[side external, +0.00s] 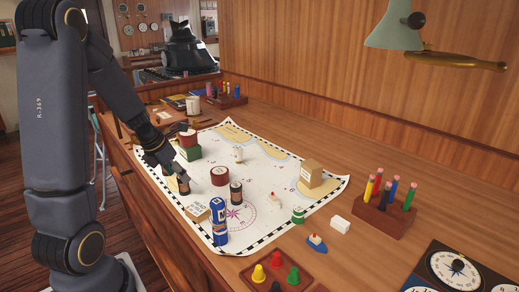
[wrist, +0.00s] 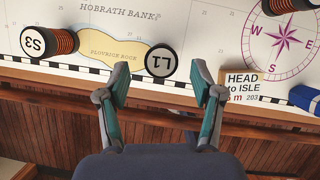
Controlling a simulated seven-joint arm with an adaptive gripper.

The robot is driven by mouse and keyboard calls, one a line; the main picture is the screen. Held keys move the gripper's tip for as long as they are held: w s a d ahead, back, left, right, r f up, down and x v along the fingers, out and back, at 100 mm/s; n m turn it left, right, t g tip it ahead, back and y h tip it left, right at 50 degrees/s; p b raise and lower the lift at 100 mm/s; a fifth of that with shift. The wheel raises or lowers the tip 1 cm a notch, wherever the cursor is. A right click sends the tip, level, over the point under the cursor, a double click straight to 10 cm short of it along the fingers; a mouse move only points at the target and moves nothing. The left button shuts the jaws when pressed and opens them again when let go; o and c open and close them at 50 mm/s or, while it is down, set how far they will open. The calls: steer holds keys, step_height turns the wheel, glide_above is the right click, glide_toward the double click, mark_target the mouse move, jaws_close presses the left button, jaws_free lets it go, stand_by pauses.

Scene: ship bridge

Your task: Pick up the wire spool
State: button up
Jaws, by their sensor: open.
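In the wrist view a round piece marked L1 (wrist: 161,60), with a white top and black rim, stands between and just beyond the tips of my open gripper (wrist: 162,78). Nothing is held. An upright spool marked S3 (wrist: 48,41), wound with orange-copper wire, stands to its left. Another copper-wound spool (wrist: 287,5) is cut off at the top right; in the side view a dark spool (side external: 236,192) stands near the compass rose. There my gripper (side external: 179,174) is low over the chart's left edge. L1's side is mostly hidden from above, so its winding is unclear.
A block reading HEAD to ISLE (wrist: 243,87) lies right of my gripper. The desk edge is close.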

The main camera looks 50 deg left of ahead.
steer(key=x, duration=0.5)
steer(key=shift+s+f, duration=0.1)
steer(key=c, duration=1.2)
steer(key=shift+c, duration=0.2)
